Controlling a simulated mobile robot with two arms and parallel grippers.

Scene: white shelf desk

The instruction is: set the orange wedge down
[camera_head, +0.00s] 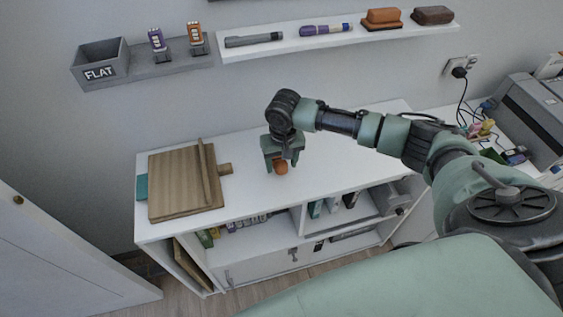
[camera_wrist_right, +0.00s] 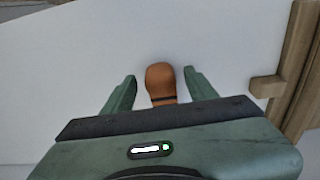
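The orange wedge (camera_head: 280,168) is at the white desk top, below my right gripper (camera_head: 282,167); it seems to rest on the surface. In the right wrist view the orange wedge (camera_wrist_right: 160,80) shows a rounded end and a dark band, and its lower part is hidden behind the gripper body. The two green fingers of my right gripper (camera_wrist_right: 158,84) stand on either side of it, with white desk showing in the gaps, so the gripper is open around it and not gripping it. My left gripper is not in view.
A wooden board with a raised bar (camera_head: 180,185) lies left on the white desk (camera_head: 325,165). It also shows at the right wrist view's right edge. A wall shelf (camera_head: 340,40) holds markers and two erasers. A grey FLAT box (camera_head: 100,65) hangs left. The desk right of the wedge is clear.

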